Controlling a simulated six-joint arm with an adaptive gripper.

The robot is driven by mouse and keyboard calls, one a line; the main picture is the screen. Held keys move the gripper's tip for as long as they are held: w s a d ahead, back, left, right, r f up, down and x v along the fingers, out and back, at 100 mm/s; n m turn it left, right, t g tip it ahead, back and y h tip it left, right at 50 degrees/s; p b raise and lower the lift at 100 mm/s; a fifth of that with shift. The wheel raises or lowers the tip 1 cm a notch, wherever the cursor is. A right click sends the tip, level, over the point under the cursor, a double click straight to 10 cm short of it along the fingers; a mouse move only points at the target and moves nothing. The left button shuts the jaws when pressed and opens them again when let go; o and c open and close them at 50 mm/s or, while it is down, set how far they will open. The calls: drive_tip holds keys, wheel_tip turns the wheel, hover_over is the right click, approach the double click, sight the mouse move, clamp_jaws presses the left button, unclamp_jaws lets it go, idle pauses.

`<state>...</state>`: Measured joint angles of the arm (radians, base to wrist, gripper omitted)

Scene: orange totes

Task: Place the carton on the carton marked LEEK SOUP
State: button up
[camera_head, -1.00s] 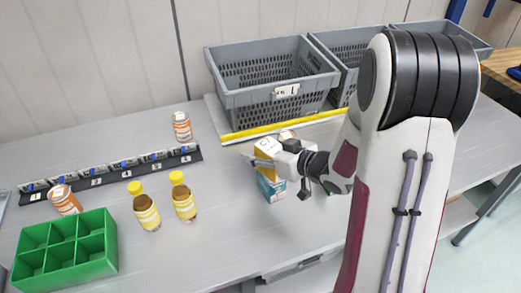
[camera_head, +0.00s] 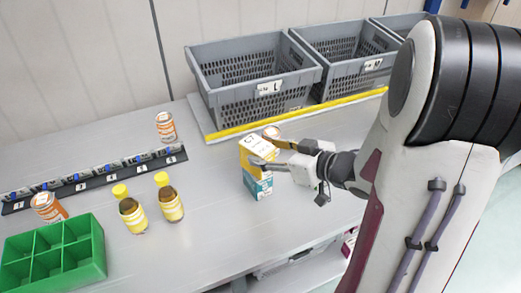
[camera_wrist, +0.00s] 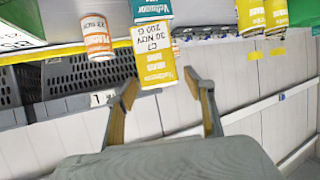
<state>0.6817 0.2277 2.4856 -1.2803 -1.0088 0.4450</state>
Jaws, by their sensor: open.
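A yellow and white carton (camera_head: 258,150) stands upright on a teal and white carton (camera_head: 259,186) on the table, left of my arm. The words LEEK SOUP are not readable. My gripper (camera_head: 264,151) is open, its fingers pointing left at the yellow carton's upper part. In the wrist view the open fingers (camera_wrist: 160,86) lie either side of the carton's near end, with visible gaps.
An orange-labelled jar (camera_head: 271,132) stands close behind the stacked cartons. Grey crates (camera_head: 258,90) line the back behind a yellow strip. Two yellow-capped bottles (camera_head: 170,200), a green divided box (camera_head: 100,250) and a numbered rack (camera_head: 95,182) are left. Bare table lies around the cartons' front.

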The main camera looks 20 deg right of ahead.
drive_tip(key=shift+v, duration=1.3)
drive_tip(key=shift+r, duration=0.1)
drive_tip(key=d+r+m+h, duration=0.2)
drive_tip(key=d+r+h, duration=0.2)
drive_tip(key=r+h, duration=0.3)
drive_tip(key=s+r+m+g+h, duration=0.2)
drive_tip(key=s, duration=0.3)
drive_tip(key=s+a+f+g+y, duration=0.2)
drive_tip(key=s+a+g+y, duration=0.2)
drive_tip(key=s+a, duration=1)
drive_tip(key=s, duration=0.2)
drive_tip(key=shift+s+a+f+g, duration=0.3)
drive_tip(key=shift+f+g, duration=0.1)
